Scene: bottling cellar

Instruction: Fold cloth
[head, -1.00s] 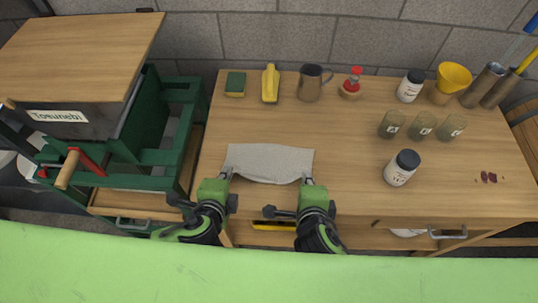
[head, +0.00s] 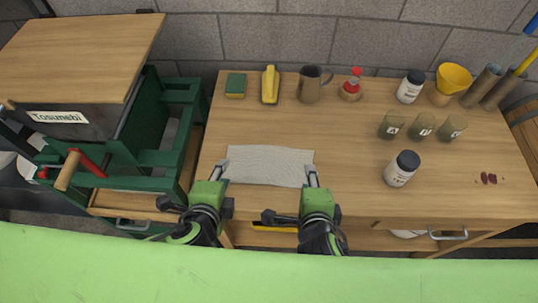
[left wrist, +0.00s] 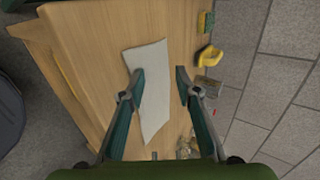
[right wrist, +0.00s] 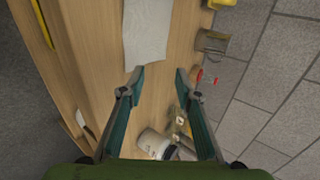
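A pale grey cloth (head: 268,163) lies flat on the wooden table, as a wide rectangle with a slightly wavy outline. I cannot tell how many layers it has. My left gripper (head: 221,171) is at the cloth's near left corner. In the left wrist view its fingers (left wrist: 159,71) are spread, with the cloth (left wrist: 152,60) seen below and between them. My right gripper (head: 311,176) is at the near right corner. In the right wrist view its fingers (right wrist: 159,71) are apart and empty, with the cloth (right wrist: 145,35) just beyond the tips.
The table between cloth and jar is clear.

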